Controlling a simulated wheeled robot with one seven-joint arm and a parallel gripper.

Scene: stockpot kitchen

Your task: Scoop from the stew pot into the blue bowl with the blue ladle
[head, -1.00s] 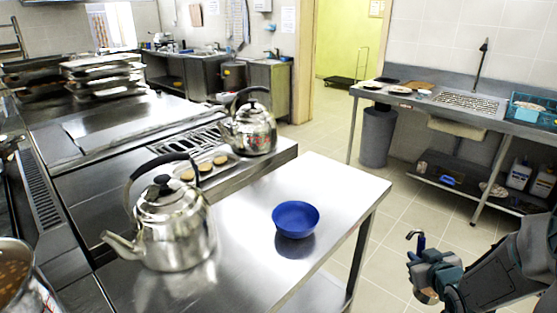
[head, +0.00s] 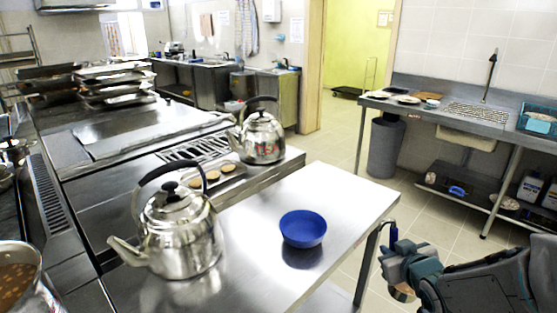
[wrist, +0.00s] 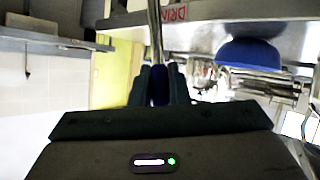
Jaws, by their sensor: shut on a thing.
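The blue bowl (head: 303,229) sits upright on the steel table in the head view, near its right edge; it also shows in the wrist view (wrist: 250,53). The stew pot (head: 42,297) is cut off at the lower left corner, with brown stew and orange pieces inside. My gripper (head: 396,256) is beyond the table's right edge, to the right of the bowl and apart from it. It is shut on the blue handle of the ladle (head: 393,233). The ladle's metal end shows partly below the fingers. In the wrist view the handle stands between my fingers (wrist: 159,85).
A large kettle (head: 178,233) stands on the table between pot and bowl. A second kettle (head: 262,138) stands behind, beside a tray with round items (head: 213,176). The steel table (head: 345,205) is bare around the bowl. A counter with a sink (head: 470,115) stands at right.

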